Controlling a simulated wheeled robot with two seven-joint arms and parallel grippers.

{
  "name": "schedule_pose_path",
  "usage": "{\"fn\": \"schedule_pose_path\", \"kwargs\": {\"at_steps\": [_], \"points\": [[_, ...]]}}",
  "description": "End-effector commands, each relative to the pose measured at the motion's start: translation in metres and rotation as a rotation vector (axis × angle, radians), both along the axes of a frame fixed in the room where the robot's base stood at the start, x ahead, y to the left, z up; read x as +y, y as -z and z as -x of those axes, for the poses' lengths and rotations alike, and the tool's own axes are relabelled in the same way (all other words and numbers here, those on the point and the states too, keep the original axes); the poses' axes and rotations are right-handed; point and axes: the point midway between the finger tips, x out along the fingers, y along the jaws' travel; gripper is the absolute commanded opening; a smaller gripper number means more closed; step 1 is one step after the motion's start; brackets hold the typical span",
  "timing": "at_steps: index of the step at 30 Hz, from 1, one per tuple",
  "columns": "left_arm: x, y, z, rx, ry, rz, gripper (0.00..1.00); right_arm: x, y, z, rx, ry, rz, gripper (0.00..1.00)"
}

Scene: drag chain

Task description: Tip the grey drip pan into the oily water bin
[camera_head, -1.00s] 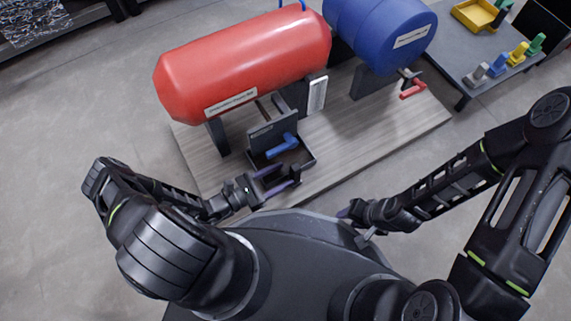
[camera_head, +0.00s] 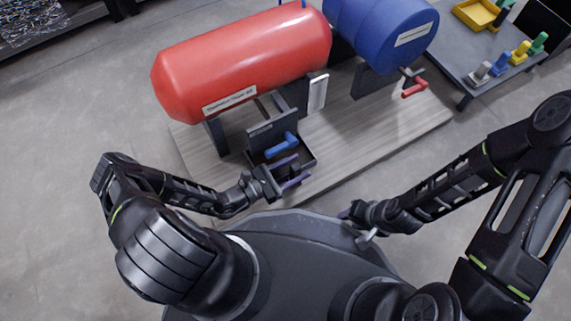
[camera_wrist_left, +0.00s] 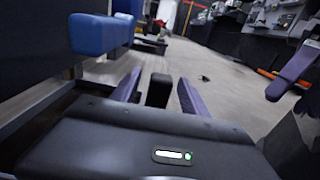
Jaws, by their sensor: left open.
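A dark, shallow pan (camera_head: 309,158), which looks like the drip pan, sits on the wooden-topped platform below the red tank and a blue lever (camera_head: 281,147). My left gripper (camera_head: 299,169) is open at the pan's near side, its purple fingers spread. In the left wrist view a black upright block (camera_wrist_left: 159,90), which looks like the pan's handle, stands between the fingers, with gaps on both sides. My right gripper (camera_head: 343,213) is low in front of my body, away from the pan; its jaws are too small to read. I cannot pick out an oily water bin.
The red tank (camera_head: 240,65) and blue tank (camera_head: 380,30) stand on the platform (camera_head: 375,130). A red lever (camera_head: 414,88) sits below the blue tank. A grey table (camera_head: 455,50) at the right holds a yellow tray (camera_head: 466,17) and several coloured pieces. The floor at left is clear.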

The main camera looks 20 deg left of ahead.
Motion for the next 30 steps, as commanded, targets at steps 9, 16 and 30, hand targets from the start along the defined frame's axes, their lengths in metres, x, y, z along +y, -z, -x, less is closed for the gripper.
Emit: {"fn": "schedule_pose_path", "kwargs": {"at_steps": [9, 16, 30], "points": [[0.0004, 0.0, 0.0001, 0.0, 0.0, 0.0, 0.53, -0.0002, -0.0002, 0.0, 0.0, 0.0, 0.0, 0.36], [0.0005, 0.0, 0.0001, -0.001, 0.0, -0.001, 0.42, -0.0001, -0.0001, 0.0001, 0.0, 0.0, 0.0, 0.36], [0.0004, 0.0, 0.0001, 0.0, 0.0, 0.0, 0.04, -0.0001, 0.0, 0.0002, 0.0, 0.0, 0.0, 0.36]]}}
